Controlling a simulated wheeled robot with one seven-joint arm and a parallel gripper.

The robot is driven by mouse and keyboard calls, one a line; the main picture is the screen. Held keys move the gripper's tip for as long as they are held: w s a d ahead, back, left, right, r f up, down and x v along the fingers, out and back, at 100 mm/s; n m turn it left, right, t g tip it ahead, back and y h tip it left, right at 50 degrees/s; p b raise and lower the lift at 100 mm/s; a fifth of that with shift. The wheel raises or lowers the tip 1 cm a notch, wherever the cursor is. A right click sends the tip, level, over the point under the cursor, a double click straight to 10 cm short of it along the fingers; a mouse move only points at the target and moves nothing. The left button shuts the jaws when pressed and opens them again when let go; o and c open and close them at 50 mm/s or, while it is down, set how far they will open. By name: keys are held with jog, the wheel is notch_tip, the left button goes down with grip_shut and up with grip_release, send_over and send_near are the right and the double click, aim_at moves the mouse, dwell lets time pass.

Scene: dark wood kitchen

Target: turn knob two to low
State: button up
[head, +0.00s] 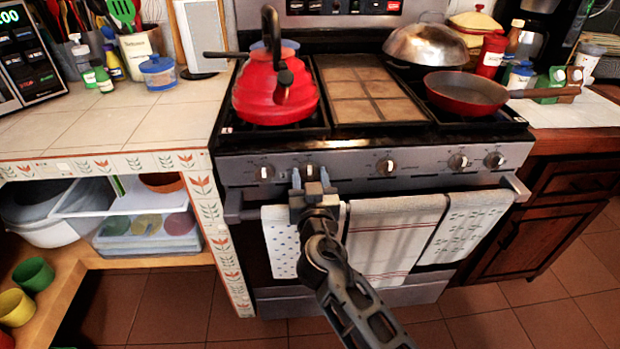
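The second knob from the left (310,169) shows just above and between the tips of my gripper (311,177). My gripper is open, with its two bluish fingers apart, one to each side of the knob in the picture. I cannot tell whether the fingers reach around the knob or stop in front of it. The leftmost knob (265,172) is just left of my gripper, and the middle knob (386,166) is farther right. The second knob's setting is too small to read.
The oven handle (240,214) runs below the knobs, with towels (395,235) hanging from it near my arm. A red kettle (275,88) stands on the left burner. A red pan (466,92) sits on the right. A tiled counter (110,128) adjoins the stove's left side.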

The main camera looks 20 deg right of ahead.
jog(key=c, duration=0.5)
